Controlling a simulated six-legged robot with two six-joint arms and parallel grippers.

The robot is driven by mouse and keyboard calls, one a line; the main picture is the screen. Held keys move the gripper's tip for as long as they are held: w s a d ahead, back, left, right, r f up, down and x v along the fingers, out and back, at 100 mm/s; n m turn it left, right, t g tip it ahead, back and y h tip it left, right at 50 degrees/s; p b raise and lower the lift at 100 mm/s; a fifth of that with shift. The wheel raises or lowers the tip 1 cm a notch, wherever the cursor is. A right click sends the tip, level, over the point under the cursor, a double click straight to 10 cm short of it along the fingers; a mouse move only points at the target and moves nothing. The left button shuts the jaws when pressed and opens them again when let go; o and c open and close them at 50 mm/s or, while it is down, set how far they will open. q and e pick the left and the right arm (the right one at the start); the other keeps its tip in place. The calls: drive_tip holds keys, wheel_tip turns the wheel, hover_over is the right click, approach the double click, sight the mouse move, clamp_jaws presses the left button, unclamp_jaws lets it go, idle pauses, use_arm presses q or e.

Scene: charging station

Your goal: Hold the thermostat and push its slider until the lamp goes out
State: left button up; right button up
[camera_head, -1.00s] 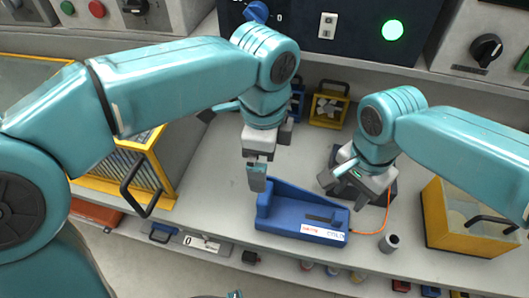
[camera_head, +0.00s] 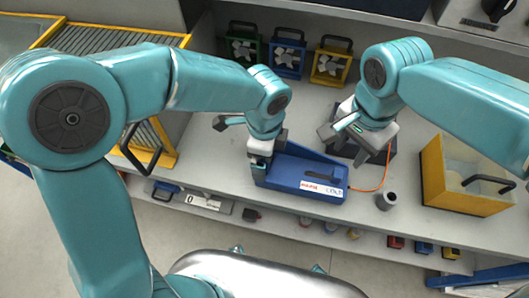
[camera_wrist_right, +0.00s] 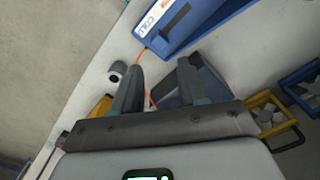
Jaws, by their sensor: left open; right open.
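The blue thermostat (camera_head: 290,174) lies on the grey bench, with a red label and a COLD label on its front edge. My right gripper (camera_head: 338,132) is open and empty, behind and above the thermostat's right end. The right wrist view shows its spread fingers (camera_wrist_right: 160,80) and part of the thermostat (camera_wrist_right: 205,25) beyond them. The lamp is out of view.
A yellow bin (camera_head: 435,180) stands right. A yellow-framed rack (camera_head: 150,140) is left.

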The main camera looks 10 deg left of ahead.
use_arm(q)
drive_tip(key=shift+f, duration=0.3)
